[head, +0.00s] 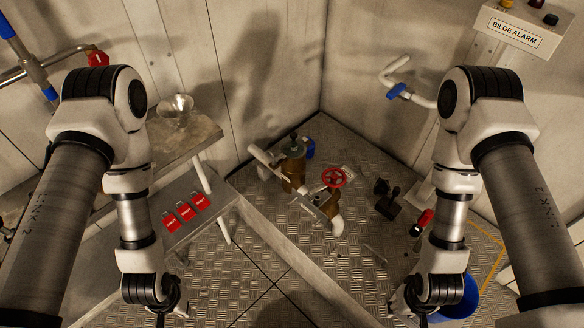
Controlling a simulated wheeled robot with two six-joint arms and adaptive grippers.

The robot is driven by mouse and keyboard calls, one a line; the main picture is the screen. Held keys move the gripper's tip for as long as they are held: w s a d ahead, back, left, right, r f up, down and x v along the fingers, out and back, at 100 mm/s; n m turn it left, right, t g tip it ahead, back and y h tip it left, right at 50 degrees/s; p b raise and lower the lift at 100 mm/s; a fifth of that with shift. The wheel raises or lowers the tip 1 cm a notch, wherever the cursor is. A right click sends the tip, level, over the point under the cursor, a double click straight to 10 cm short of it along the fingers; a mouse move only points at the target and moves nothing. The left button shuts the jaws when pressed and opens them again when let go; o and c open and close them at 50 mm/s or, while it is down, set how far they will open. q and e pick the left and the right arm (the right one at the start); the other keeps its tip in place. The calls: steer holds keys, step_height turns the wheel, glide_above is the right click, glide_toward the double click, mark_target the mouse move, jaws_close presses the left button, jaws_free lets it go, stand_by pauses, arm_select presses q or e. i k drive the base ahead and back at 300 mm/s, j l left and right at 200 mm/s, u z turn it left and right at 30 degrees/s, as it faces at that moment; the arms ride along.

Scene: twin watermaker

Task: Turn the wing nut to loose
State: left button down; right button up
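I cannot make out a wing nut for certain at this size. A brass-coloured cylindrical fitting (293,166) with a small dark piece (293,136) on top stands on the raised metal floor in the corner, joined to pale pipes. A red handwheel (334,177) sits on the pipework to its right. My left gripper (166,312) hangs at the bottom left, and my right gripper (418,308) hangs at the bottom right. Both are well apart from the fitting. Their fingers are dark and partly hidden, so I cannot tell their opening.
A bench (190,138) with a funnel (176,105) stands left, above a shelf holding red packets (186,212). A blue bucket (462,300) is beside my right gripper. A blue-handled pipe (397,91) and a bilge alarm box (515,32) are on the right wall.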

mark_target(275, 159)
steer(key=i+l+z, duration=0.1)
steer(key=z, duration=0.3)
steer(key=i+z, duration=0.35)
steer(key=k, duration=0.1)
